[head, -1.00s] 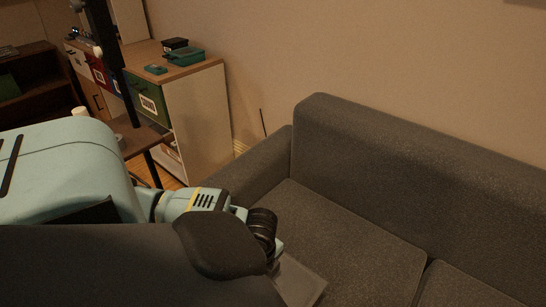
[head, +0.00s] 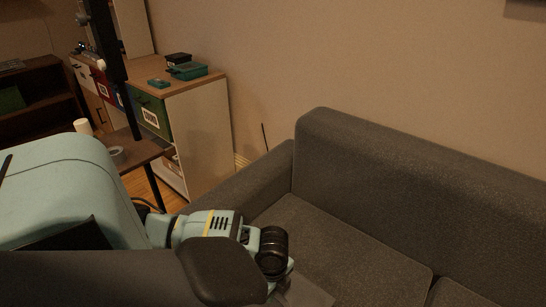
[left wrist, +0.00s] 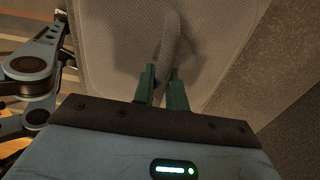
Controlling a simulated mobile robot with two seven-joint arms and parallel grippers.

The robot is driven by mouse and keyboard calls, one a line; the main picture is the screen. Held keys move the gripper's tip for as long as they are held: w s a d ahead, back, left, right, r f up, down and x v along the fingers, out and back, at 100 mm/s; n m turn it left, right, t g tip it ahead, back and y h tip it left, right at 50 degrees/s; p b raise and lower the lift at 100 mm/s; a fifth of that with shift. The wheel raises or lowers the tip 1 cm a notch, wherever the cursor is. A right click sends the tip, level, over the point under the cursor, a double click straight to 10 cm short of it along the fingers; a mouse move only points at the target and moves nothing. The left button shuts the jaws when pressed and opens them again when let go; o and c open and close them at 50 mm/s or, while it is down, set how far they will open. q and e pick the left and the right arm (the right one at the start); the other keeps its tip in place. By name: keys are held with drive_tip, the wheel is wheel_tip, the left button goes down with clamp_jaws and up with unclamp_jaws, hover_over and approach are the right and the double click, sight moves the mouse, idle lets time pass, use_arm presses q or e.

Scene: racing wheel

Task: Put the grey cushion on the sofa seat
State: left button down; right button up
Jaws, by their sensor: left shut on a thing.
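The grey cushion (left wrist: 115,45) fills the upper part of the left wrist view, with a stitched border along its edges. My left gripper (left wrist: 164,80) is shut on a raised fold of it between its green fingers. In the head view my left wrist is low in the picture, in front of the sofa seat (head: 335,240) near its left end. The fingers are hidden there, and I cannot make out the cushion clearly. Speckled grey fabric, apparently the sofa, shows beside the cushion on the right in the left wrist view. My right gripper is not in view.
The sofa's left armrest (head: 245,187) and backrest (head: 410,175) bound the seat. The visible seat is bare. A cabinet (head: 205,135) with small boxes on top stands beyond the armrest. A small brown table (head: 138,155) is left of it.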

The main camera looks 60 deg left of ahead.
use_arm(q)
drive_tip(key=shift+f, duration=0.1)
drive_tip(key=c, duration=1.4)
unclamp_jaws()
wheel_tip(320, 180, up, 11)
drive_tip(key=shift+f+p, duration=0.1)
drive_tip(key=shift+p, duration=1.15)
drive_tip(key=shift+r, duration=0.75)
drive_tip(key=shift+f, duration=0.1)
